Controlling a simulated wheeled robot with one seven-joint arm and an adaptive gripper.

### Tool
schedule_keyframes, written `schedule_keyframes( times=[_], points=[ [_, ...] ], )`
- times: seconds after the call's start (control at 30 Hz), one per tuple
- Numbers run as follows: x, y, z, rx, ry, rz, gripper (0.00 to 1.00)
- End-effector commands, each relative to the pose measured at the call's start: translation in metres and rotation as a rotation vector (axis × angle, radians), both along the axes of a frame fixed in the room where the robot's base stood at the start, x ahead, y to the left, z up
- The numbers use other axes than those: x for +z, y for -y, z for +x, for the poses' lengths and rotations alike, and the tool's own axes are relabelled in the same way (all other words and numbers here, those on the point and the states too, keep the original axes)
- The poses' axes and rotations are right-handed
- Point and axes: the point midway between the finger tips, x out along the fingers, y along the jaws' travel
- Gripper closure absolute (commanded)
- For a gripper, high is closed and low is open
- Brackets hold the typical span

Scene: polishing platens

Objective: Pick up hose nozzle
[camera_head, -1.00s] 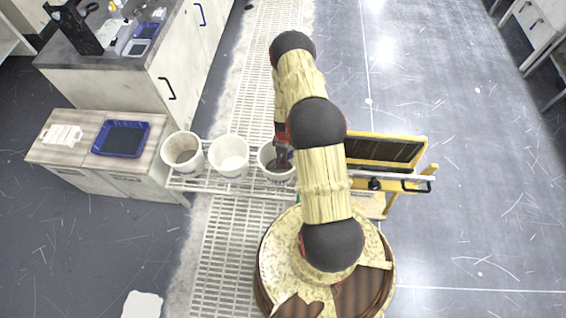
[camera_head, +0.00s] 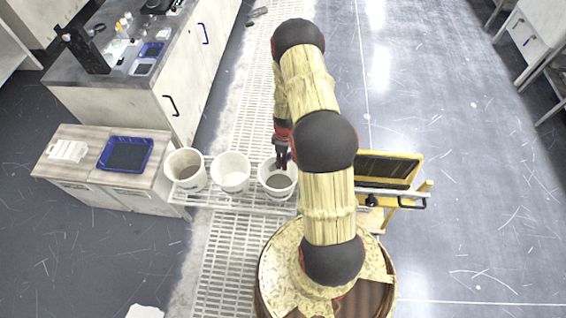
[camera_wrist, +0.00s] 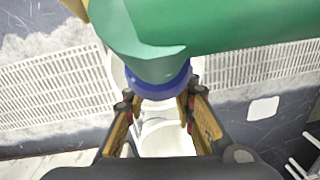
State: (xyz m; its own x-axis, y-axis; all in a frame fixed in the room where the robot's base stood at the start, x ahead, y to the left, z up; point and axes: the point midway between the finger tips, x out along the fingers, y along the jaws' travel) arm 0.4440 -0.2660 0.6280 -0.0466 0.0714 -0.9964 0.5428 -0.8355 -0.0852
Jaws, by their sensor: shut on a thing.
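The hose nozzle (camera_wrist: 152,45) is a large green body with a blue ring, close to the camera at the top of the wrist view. The fingers of my gripper (camera_wrist: 158,97) lie on either side of it near the blue ring and are shut on it. In the head view my gripper (camera_head: 282,156) points down over the back part of the rightmost white bucket (camera_head: 277,193). The nozzle is hardly visible there, and my arm covers part of that area.
A white bucket (camera_head: 231,184) and another white bucket (camera_head: 185,182) stand to the left on a wire shelf. A yellow-framed dark panel (camera_head: 386,167) stands right of my arm. A low cabinet holds a blue tray (camera_head: 125,154). Floor on the right is open.

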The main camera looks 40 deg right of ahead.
Motion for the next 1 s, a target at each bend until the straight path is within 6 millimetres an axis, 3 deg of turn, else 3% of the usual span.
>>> schedule_keyframes(
  times=[0.5, 1.0],
  points=[
    [0.032, 0.0, 0.0, 0.0, 0.001, -0.001, 1.0],
    [0.035, -0.004, 0.003, -0.007, 0.001, -0.001, 1.0]
  ],
)
